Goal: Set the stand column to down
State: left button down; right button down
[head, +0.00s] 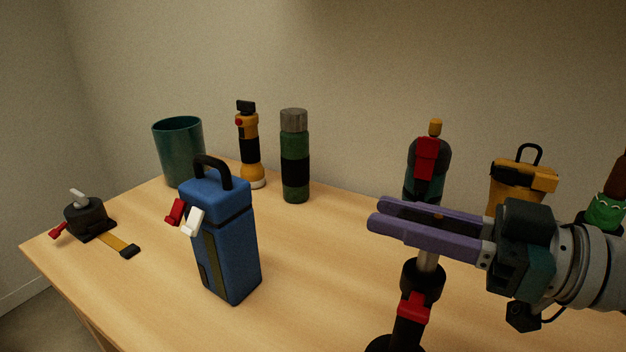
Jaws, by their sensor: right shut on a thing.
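The stand (408,329) is upright at the front right of the table. It has a black lower column with a red clamp, a dark collar, a thin silver rod (428,261) showing above the collar, and a dark head with a red front and orange top (425,160). My right gripper (374,215) reaches in from the right, with purple fingers across the stand's upper part between rod and head. It is shut on the stand there. The fingers hide the part they grip. The stand's base is cut off by the bottom edge. My left gripper is not in view.
A blue case with a handle (230,245) stands left of the stand. Behind it are a teal cup (180,152), a yellow flashlight (249,150) and a green bottle (295,155). A yellow box (515,180) stands behind my right gripper. A dark strap device (88,218) lies far left.

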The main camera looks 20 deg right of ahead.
jog(key=shift+f, duration=0.75)
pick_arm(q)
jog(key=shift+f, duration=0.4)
pick_arm(e)
jog(key=shift+d, duration=0.1)
jog(key=c, duration=0.7)
grip_release()
jog(key=shift+r, duration=0.1)
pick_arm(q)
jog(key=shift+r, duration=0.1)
pick_arm(e)
jog(key=v, duration=1)
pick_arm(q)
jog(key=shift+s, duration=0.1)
pick_arm(e)
jog(key=shift+s, duration=0.1)
